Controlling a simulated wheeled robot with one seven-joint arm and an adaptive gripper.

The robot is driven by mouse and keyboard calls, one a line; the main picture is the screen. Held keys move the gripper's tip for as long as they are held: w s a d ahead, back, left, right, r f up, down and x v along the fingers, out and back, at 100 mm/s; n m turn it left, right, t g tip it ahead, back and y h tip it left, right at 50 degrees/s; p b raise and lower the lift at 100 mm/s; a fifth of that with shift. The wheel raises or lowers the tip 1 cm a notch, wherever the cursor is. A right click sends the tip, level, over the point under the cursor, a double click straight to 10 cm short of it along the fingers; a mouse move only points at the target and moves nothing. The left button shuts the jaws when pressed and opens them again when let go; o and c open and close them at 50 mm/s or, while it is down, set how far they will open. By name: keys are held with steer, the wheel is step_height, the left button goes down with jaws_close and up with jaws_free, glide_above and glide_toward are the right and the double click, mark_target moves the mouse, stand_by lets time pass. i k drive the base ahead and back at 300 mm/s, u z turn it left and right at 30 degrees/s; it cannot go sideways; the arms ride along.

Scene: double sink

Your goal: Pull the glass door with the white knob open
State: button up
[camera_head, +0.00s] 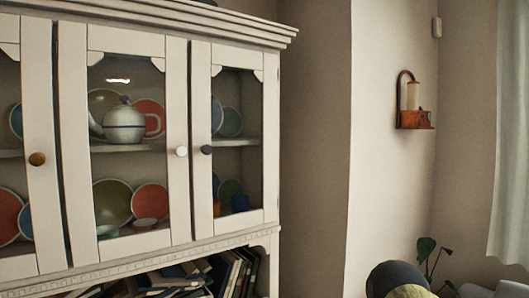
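The white knob (182,151) sits on the right stile of the middle glass door (178,205) of a cream cabinet. This door looks shut, or nearly so; a dark line runs down its left edge. Through its glass I see a white teapot and several plates. My gripper is not in view, and nothing is seen touching the knob.
The left door has a brass knob (37,159). The right door has a dark knob (207,149), close beside the white one. Books (235,272) fill the shelf below. A wall candle holder (413,115), a plant (428,252) and a curtain (510,150) are at right.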

mark_target(78, 45)
steer(key=z, duration=1.5)
steer(key=k, duration=1.2)
steer(key=u, duration=1.5)
steer(key=i, duration=0.65)
